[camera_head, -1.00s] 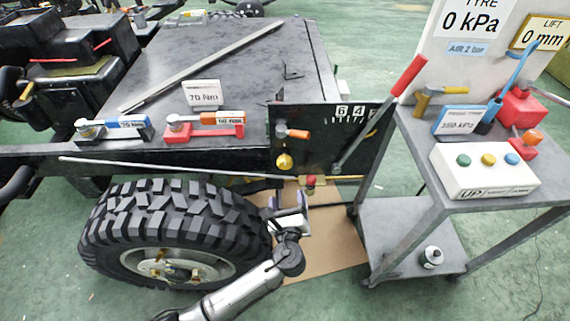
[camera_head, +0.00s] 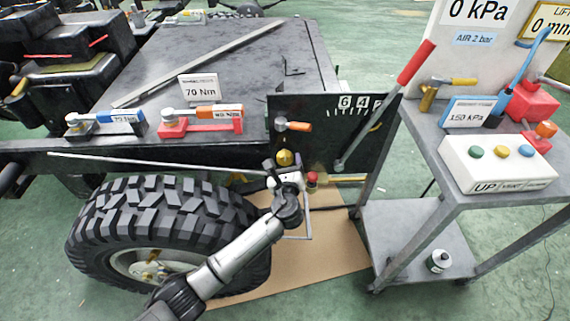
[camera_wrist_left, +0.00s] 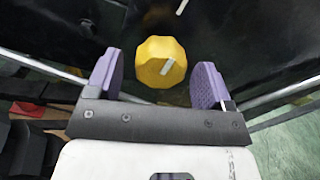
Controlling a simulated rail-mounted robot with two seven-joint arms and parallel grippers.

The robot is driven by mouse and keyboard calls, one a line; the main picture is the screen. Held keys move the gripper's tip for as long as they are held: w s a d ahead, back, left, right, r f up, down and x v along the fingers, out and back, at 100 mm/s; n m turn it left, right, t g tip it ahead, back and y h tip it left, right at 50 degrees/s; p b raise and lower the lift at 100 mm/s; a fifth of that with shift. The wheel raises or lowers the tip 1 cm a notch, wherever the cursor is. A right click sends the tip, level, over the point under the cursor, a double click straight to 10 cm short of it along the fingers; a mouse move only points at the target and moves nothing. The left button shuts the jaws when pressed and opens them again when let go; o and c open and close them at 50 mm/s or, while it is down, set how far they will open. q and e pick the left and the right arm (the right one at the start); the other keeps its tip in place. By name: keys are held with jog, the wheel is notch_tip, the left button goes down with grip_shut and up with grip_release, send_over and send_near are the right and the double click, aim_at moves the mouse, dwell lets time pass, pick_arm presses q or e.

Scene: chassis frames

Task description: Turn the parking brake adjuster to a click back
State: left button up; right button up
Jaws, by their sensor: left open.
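The adjuster is a faceted yellow knob with a pale mark on its face, in the left wrist view (camera_wrist_left: 160,58). In the head view the knob (camera_head: 284,157) sits low on the dark upright panel (camera_head: 325,150). My left gripper (camera_head: 283,169) is just in front of and below the knob. Its two purple-padded fingers stand apart, one on each side of the knob in the picture, with gaps visible. I cannot tell how far the fingertips are from the panel in depth. My right gripper is not in view.
An orange-handled lever (camera_head: 295,126) is above the knob and a red-capped fitting (camera_head: 312,179) is at its lower right. A long thin rod (camera_head: 150,163) runs to the left. The large tyre (camera_head: 165,230) is beside my arm. A cart (camera_head: 415,240) stands at right.

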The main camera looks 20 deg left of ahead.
pick_arm(q)
jog(key=shift+w+a, duration=0.25)
jog(key=shift+w, duration=0.45)
jog(key=shift+c, duration=0.3)
jog(key=c, duration=0.9)
jog(key=shift+o, duration=0.2)
